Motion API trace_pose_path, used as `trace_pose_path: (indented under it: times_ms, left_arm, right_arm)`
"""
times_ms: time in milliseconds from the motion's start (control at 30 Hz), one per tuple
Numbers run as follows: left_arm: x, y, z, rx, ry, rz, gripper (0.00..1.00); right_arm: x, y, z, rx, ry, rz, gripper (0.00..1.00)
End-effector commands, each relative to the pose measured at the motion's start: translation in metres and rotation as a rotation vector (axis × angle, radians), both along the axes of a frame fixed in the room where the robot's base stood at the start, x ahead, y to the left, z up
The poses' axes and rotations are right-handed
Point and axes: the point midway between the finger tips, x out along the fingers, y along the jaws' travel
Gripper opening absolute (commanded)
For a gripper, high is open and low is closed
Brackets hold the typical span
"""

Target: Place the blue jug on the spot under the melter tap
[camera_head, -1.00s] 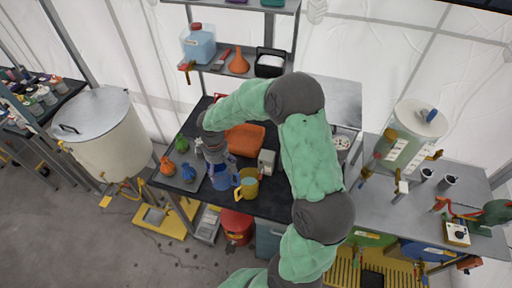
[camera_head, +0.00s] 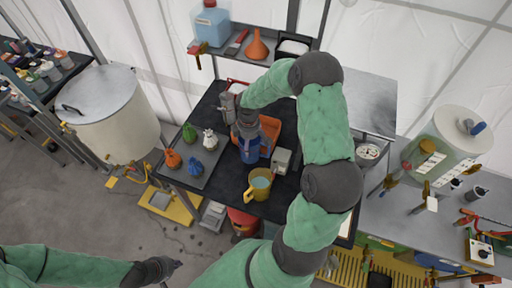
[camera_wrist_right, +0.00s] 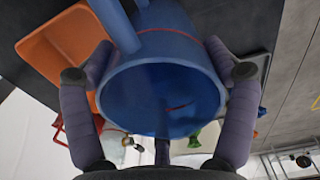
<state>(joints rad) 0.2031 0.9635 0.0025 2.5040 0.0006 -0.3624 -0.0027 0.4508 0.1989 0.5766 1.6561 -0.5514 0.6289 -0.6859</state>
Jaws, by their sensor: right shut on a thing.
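The blue jug (camera_head: 249,152) is over the black table in front of the orange tray. My right gripper (camera_head: 247,134) is shut on it from above. In the right wrist view, the jug (camera_wrist_right: 165,95) shows its open rim between the two fingers. I cannot tell whether its base clears the table. The cream melter tank (camera_head: 112,125) with a metal lid stands left of the table. A yellow stand with a grey plate (camera_head: 163,201) is on the floor at its lower right; the tap is hard to make out. My left gripper (camera_head: 167,267) is low at the left, its fingers unclear.
A yellow jug (camera_head: 260,184) with pale liquid stands close in front of the blue jug, beside a small grey box (camera_head: 281,160). The orange tray (camera_head: 270,130) lies behind.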

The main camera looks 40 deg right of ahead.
Motion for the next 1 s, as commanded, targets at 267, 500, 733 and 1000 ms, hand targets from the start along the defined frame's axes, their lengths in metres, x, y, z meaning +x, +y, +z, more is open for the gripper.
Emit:
trace_pose_path:
  times_ms: [267,500,733,1000]
  left_arm:
    - [0.000,0.000,0.000,0.000,-0.001,-0.001,0.00]
    - [0.000,0.000,0.000,0.000,-0.001,-0.001,0.00]
    - [0.000,0.000,0.000,0.000,-0.001,-0.001,0.00]
    - [0.000,0.000,-0.004,0.000,-0.001,-0.001,0.00]
  right_arm:
    - [0.000,0.000,-0.029,-0.001,-0.001,0.000,0.45]
    - [0.000,0.000,-0.056,0.000,0.001,0.001,0.45]
    - [0.001,0.000,-0.065,0.000,-0.003,0.000,0.45]
    - [0.001,0.000,-0.070,0.000,-0.001,0.000,0.89]
